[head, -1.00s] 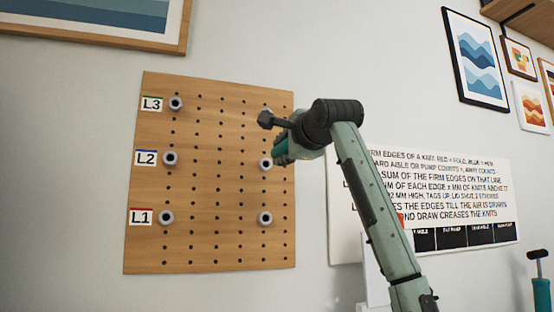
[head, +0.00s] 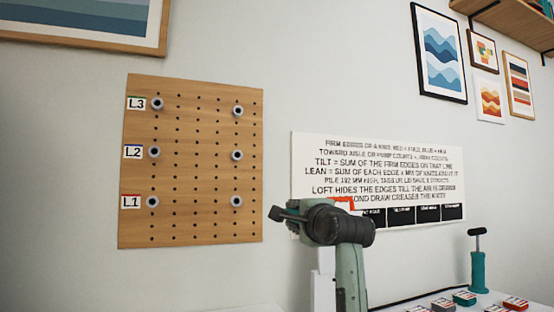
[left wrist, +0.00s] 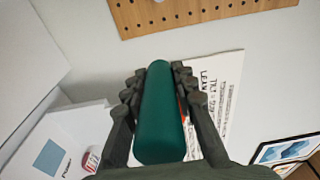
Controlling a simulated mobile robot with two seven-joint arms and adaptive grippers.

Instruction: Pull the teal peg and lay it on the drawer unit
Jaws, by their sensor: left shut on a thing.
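The teal peg (left wrist: 160,115) is a smooth cylinder lying between the fingers of my left gripper (left wrist: 158,78) in the left wrist view. The fingers are shut on it from both sides, and it is clear of the pegboard. The wooden pegboard (head: 208,170) has several round grey fittings with dark centres beside labels L1, L2 and L3. A white top at the lower right (head: 395,306), possibly the drawer unit, is only partly in view. My right gripper is not in view.
A teal hand pump (head: 478,268) stands at the right, near several small coloured tags (head: 464,298). A text poster (head: 385,170) hangs on the wall. Framed pictures (head: 438,50) and a shelf (head: 520,20) are at the upper right. The air before the pegboard is clear.

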